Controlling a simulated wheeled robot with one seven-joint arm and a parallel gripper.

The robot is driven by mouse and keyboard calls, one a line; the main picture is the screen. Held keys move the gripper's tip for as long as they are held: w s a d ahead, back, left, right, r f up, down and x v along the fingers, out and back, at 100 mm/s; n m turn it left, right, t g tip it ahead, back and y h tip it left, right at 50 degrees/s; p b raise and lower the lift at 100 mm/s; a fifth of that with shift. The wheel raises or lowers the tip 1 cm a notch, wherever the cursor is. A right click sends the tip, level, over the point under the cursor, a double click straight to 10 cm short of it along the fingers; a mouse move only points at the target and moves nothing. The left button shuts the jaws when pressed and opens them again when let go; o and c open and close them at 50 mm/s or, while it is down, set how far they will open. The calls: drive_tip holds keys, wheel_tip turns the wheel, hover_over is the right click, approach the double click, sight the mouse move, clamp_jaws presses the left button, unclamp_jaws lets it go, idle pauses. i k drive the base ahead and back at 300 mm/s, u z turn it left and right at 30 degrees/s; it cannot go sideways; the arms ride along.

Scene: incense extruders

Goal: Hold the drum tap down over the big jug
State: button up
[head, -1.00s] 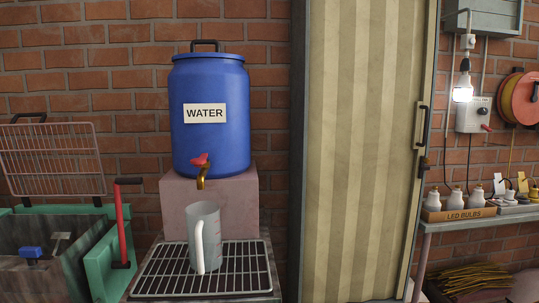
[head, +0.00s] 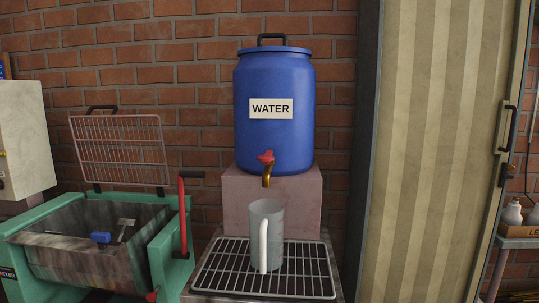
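The blue water drum (head: 274,135) stands on a pinkish block (head: 300,195) against the brick wall. Its tap has a red lever (head: 265,157) and a brass spout (head: 267,176) that points down. The big jug (head: 270,228), grey and translucent with a white handle, stands upright on a wire drip rack (head: 310,275). Its mouth is below the spout, with a gap between them. No water stream shows at the spout. My gripper is not in the head view.
A green mixer (head: 160,245) with an open trough, a raised wire guard (head: 117,148) and a red lever arm (head: 183,215) stands left of the rack. A striped door (head: 440,140) is at right. The rack is clear around the jug.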

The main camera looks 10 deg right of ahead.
sight(265, 159)
drive_tip(key=u, duration=3.35)
drive_tip(key=k, duration=0.9)
drive_tip(key=z, duration=1.25)
drive_tip(key=i, duration=1)
drive_tip(key=u, duration=0.05)
